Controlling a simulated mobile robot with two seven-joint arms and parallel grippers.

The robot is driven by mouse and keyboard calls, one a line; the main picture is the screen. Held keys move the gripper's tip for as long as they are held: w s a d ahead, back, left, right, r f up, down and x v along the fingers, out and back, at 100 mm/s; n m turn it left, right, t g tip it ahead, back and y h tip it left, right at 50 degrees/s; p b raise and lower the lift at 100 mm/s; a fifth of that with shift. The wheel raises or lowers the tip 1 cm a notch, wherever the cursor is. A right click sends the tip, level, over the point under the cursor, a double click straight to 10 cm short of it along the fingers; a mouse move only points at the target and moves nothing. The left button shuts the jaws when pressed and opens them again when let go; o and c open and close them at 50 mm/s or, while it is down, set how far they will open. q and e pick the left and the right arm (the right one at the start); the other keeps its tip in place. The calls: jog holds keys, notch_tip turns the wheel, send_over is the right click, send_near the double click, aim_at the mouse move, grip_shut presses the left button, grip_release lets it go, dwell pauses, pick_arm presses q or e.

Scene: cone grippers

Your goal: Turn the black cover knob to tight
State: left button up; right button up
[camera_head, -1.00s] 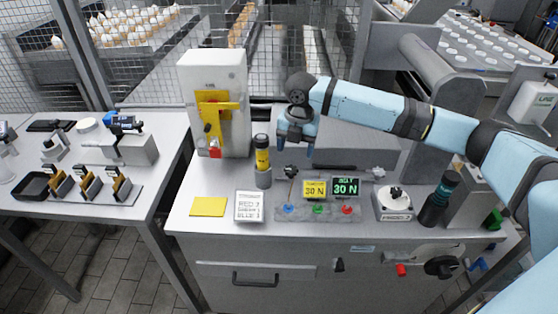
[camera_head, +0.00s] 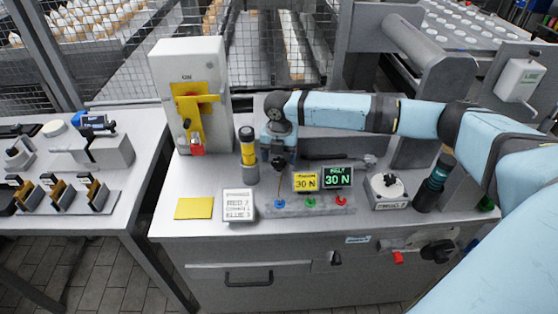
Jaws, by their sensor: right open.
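A small black knob (camera_head: 279,164) stands at the left end of the grey panel on the workbench, behind the blue button. My right gripper (camera_head: 279,149) points down from the light-blue arm, directly over this knob. It is open, with its fingertips close to the knob's top; I cannot tell whether they touch it. Other black knobs show: one on the white base (camera_head: 388,181) at the right, and a large one (camera_head: 438,250) on the cabinet front. No label shows which is the cover knob. My left gripper is not in view.
A white machine (camera_head: 190,85) rises behind at left.

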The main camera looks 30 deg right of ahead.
jog(key=shift+f, duration=0.8)
